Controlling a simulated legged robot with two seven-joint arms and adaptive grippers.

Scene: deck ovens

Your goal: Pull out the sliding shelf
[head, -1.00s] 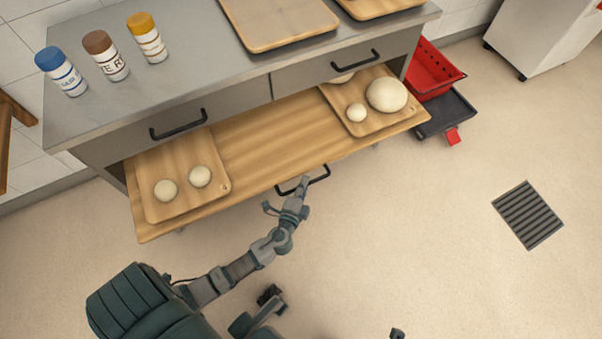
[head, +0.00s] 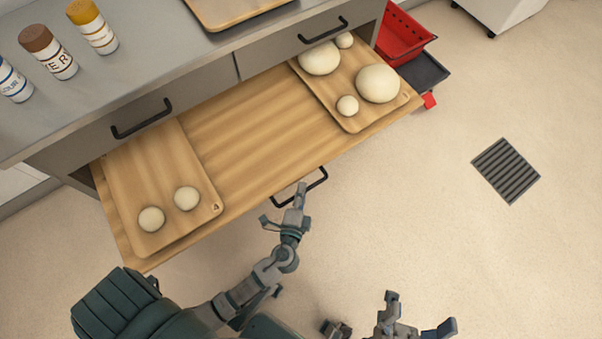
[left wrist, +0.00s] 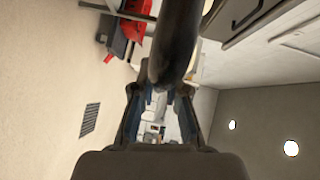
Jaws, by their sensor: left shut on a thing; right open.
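The wooden sliding shelf (head: 245,130) sticks out from under the counter's drawers in the head view. It carries two boards. The left board (head: 150,180) holds two dough balls, and the right board (head: 335,95) holds several dough balls of different sizes. A black handle (head: 312,186) is on the shelf's front edge. My left gripper (head: 285,206) is at this handle, shut on it. In the left wrist view the dark handle bar (left wrist: 175,45) runs between the fingers. My right gripper (head: 418,325) is open and empty near the bottom edge of the head view.
Two shut drawers with black handles (head: 141,118) sit above the shelf. Spice bottles (head: 48,52) stand on the counter (head: 140,45). A red crate (head: 402,38) and a dark tray (head: 424,72) are right of the cabinet. The floor in front is clear, with a drain grate (head: 506,170).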

